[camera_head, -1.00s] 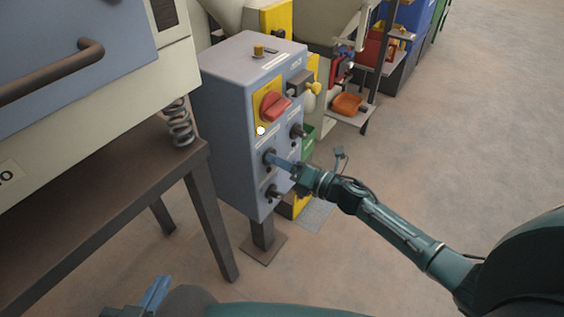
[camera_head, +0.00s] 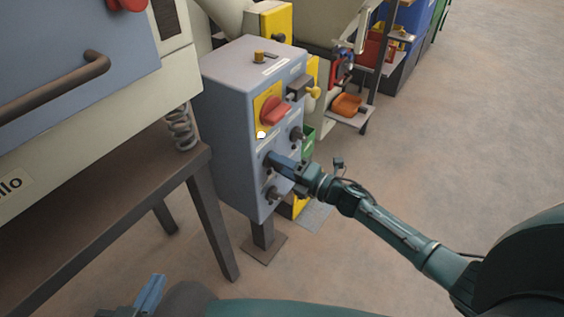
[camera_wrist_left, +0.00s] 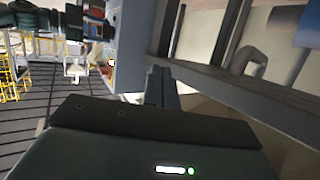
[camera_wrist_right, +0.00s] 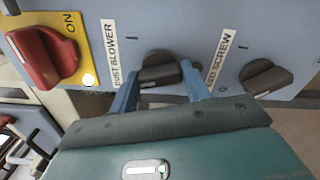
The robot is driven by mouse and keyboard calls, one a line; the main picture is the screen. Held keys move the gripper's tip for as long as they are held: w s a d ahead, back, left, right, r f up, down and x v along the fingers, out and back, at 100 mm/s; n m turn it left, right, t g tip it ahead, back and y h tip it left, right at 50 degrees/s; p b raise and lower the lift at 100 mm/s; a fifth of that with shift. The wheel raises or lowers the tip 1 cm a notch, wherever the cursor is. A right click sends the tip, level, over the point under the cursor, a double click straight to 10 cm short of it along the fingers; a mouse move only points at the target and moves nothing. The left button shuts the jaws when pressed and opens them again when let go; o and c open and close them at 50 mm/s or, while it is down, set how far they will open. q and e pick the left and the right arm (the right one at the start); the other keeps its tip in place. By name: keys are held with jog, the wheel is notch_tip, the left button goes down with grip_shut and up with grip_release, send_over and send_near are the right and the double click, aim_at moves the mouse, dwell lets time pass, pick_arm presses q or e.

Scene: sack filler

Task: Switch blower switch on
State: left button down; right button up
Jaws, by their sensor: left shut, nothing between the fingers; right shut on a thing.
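The blower switch (camera_wrist_right: 158,72) is a dark rotary knob beside the "DUST BLOWER" label (camera_wrist_right: 118,52) in the right wrist view. My right gripper (camera_wrist_right: 160,86) is shut on this knob, with one blue finger at each side. In the head view the right gripper (camera_head: 277,162) reaches the front of the grey control box (camera_head: 230,120) from the right, and its fingers mostly hide the knob. I cannot tell clearly which mark the knob points to. My left gripper (camera_head: 150,292) is shut and empty at the bottom left, away from the box.
A red main switch (camera_head: 274,110) on a yellow plate reads "ON" in the right wrist view, with a lit white lamp (camera_head: 261,135) below it. Another dark knob (camera_wrist_right: 266,76) is beside the gripped one. A brown bench frame (camera_head: 150,180) stands left of the box. Floor at right is clear.

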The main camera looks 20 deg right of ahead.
pick_arm(q)
jog(key=shift+n+t+y, duration=0.3)
jog(key=shift+n, duration=0.6)
jog(key=shift+s+a+r+p, duration=0.15)
jog(key=shift+a+r+p, duration=0.1)
jog(key=shift+r+p, duration=0.5)
jog(key=shift+s+a+r+p, duration=0.25)
jog(key=shift+r+p, duration=0.25)
jog(key=shift+r, duration=0.3)
jog(key=shift+s+a+r+p, duration=0.1)
jog(key=shift+a+r+p, duration=0.15)
jog(key=shift+r+p, duration=0.5)
pick_arm(e)
jog(key=shift+m, duration=5.6)
pick_arm(q)
jog(key=shift+s, duration=0.1)
pick_arm(e)
jog(key=o, duration=1)
jog(key=shift+c, duration=0.2)
